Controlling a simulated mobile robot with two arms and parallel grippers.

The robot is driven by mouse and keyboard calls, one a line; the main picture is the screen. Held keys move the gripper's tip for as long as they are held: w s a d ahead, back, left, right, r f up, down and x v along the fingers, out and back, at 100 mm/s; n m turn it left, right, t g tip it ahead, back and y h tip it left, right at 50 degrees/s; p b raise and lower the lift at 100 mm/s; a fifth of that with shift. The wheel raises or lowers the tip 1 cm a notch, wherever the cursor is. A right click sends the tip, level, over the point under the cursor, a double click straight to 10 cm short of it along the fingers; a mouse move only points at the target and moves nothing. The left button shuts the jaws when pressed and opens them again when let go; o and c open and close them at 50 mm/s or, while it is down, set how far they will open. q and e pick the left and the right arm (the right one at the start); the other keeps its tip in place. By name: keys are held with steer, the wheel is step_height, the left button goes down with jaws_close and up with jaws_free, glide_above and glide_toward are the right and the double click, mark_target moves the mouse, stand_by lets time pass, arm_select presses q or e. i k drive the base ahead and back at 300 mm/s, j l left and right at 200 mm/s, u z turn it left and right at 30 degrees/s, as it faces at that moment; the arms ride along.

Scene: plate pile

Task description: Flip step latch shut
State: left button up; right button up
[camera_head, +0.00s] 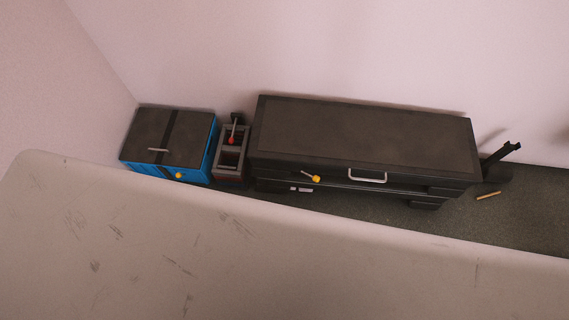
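No part is clearly recognisable as the step latch. A short lever with a yellow tip (315,178) sticks out from the front of a long dark cabinet (360,130) in the head view. A yellow knob (178,175) sits on the front of a blue box with a dark top (185,140). A lever with a red knob (232,140) stands on a small grey and dark red frame (230,175) between them. I cannot tell whether any of these is latched. Neither of my grippers is in view.
A large pale, scuffed surface (200,260) fills the foreground. The cabinet has a silver handle (367,180). A dark upright post (500,155) and a small tan stick (488,195) are at the right. Dark floor (400,215) shows before the cabinet; walls stand behind.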

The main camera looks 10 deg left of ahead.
mark_target(315, 179)
steer(key=i+l+u, duration=0.15)
steer(key=l, duration=0.85)
steer(key=l+u, duration=0.2)
steer(key=l, duration=0.75)
